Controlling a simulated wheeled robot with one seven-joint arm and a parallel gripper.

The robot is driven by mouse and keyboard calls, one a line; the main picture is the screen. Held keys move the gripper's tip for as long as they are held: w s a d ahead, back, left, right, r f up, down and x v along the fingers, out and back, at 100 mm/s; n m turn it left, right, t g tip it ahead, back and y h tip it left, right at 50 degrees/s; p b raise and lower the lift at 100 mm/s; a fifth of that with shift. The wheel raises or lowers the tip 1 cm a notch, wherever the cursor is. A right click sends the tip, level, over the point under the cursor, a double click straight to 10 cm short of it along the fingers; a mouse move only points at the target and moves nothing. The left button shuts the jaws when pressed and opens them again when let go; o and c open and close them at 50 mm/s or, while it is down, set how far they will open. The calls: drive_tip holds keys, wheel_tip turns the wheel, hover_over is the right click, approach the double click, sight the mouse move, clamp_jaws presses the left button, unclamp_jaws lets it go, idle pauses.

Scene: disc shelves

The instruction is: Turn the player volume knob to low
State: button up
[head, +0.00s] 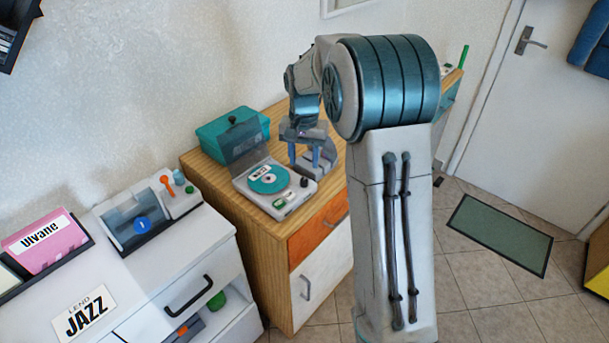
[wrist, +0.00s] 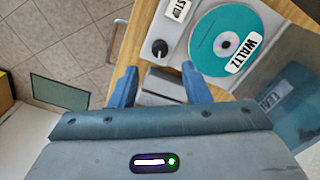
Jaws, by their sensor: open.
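The player (head: 247,190) is a light grey box with its dark clear lid (head: 238,146) raised, standing on the wooden cabinet. Its volume knob (head: 304,182) is small, round and black, at the right of the teal disc (head: 269,179). In the wrist view the knob (wrist: 159,48) shows a small pale mark; its setting is not readable. The disc (wrist: 210,58) carries a WALTZ label. My gripper (head: 304,163) points down above the right side of the player.
A teal box (head: 217,142) stands behind the player, and a grey object (head: 318,166) stands at its right, close to my fingers. A white drawer unit (head: 185,255) with a JAZZ label is at the left. Tiled floor (head: 480,300) is open at the right.

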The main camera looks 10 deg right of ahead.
sight(304, 179)
wheel_tip(304, 179, down, 7)
drive_tip(key=shift+r, duration=0.15)
